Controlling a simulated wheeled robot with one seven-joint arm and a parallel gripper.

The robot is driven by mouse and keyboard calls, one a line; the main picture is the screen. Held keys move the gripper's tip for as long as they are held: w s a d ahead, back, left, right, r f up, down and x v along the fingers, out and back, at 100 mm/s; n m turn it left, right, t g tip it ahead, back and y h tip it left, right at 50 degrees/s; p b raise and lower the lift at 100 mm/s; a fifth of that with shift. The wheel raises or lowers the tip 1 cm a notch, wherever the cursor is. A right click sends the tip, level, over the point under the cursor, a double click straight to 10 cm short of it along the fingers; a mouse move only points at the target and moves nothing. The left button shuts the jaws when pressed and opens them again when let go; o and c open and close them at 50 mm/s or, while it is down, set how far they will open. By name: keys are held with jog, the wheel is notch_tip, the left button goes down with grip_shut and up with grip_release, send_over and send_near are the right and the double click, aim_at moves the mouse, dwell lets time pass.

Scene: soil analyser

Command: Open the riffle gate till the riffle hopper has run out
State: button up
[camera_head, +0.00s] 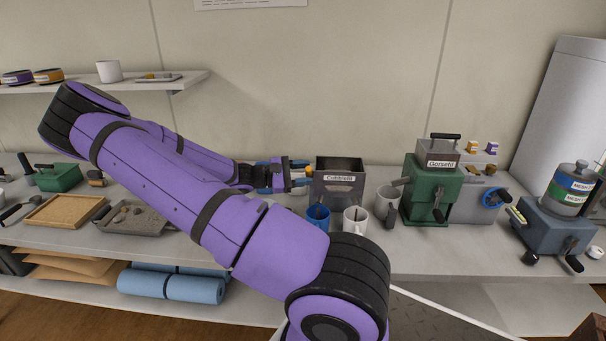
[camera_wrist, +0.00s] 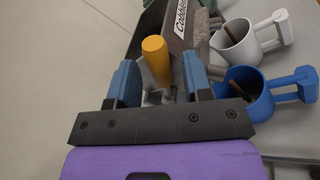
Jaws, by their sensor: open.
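My gripper (camera_wrist: 156,80) is open, with one blue finger on each side of the knob and gaps showing. In the head view my gripper (camera_head: 290,175) is at the hopper's left side. A blue mug (camera_head: 318,216) and a white mug (camera_head: 355,220) stand in front of the hopper.
A green machine labelled "Gorsehill" or similar (camera_head: 424,195) stands to the right, with a grey mug (camera_head: 386,205) beside it. A blue-grey machine (camera_head: 556,225) is at far right. A grey tray (camera_head: 133,222) lies left on the bench. A wall shelf (camera_head: 185,80) is above.

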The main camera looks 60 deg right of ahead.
jog(key=shift+c, duration=0.3)
grip_shut()
jog(key=shift+a, duration=0.1)
jog(key=shift+s+a+f+m+g, duration=0.15)
jog(key=shift+a+f+m+g, duration=0.25)
jog(key=shift+m, duration=0.6)
jog(key=shift+s+a+f+m+g, duration=0.1)
jog(key=shift+s+a+f+m, duration=0.1)
jog(key=shift+f+m, duration=0.65)
jog(key=shift+s+a+f+m+g, duration=0.1)
jog(key=shift+a+f+m+g, duration=0.15)
jog(key=shift+m, duration=0.9)
jog(key=shift+o, duration=0.3)
grip_release()
